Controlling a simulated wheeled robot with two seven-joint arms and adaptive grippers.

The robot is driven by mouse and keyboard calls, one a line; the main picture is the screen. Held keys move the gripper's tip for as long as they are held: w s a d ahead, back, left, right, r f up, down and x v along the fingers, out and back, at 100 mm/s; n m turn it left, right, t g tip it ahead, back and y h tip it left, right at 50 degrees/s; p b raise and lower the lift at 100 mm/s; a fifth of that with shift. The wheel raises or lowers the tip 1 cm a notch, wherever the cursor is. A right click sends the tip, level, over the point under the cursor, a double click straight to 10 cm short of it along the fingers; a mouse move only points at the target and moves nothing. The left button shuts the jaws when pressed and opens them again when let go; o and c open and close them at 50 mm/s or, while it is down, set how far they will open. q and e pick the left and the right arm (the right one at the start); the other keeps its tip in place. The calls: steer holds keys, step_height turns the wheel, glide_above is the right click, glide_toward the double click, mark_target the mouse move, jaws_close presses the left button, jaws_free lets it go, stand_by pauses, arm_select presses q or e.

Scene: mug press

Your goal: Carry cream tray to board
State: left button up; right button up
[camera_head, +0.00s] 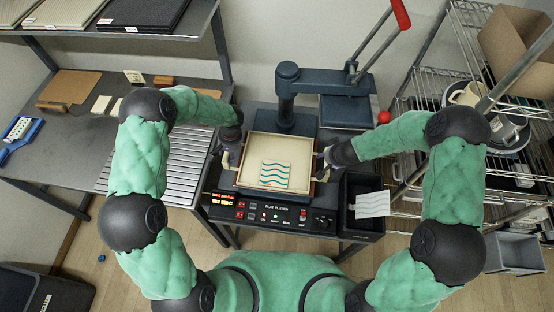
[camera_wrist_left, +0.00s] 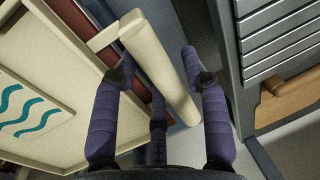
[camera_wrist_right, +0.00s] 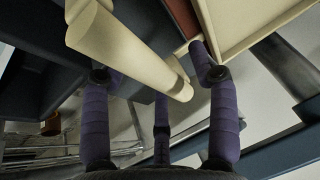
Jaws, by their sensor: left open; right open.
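The cream tray (camera_head: 278,147) sits on the flat press, holding a pale piece with teal wavy lines (camera_head: 275,174). My left gripper (camera_head: 228,150) is at the tray's left side. In the left wrist view its open fingers (camera_wrist_left: 158,62) straddle the cream left handle (camera_wrist_left: 155,62). My right gripper (camera_head: 325,162) is at the tray's right side. In the right wrist view its open fingers (camera_wrist_right: 150,62) are either side of the cream right handle (camera_wrist_right: 125,50). I cannot tell whether any finger touches a handle. A tan board (camera_head: 70,86) lies on the left table.
The press column (camera_head: 288,95) stands behind the tray, and a red-tipped lever (camera_head: 400,14) rises at the back right. A slatted rack (camera_head: 175,160) lies left of the press. A dark bin with a wavy-lined sheet (camera_head: 372,204) is at the right. A wire shelf (camera_head: 440,85) stands further right.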

arm_select(q)
steer(key=shift+c, duration=0.3)
arm_select(e)
steer(key=shift+c, duration=0.3)
arm_select(q)
jaws_close()
arm_select(e)
steer(key=c, duration=1)
jaws_close()
arm_select(q)
steer(key=shift+w+r, duration=0.1)
steer(key=shift+r, duration=0.1)
arm_select(e)
steer(key=shift+r, duration=0.15)
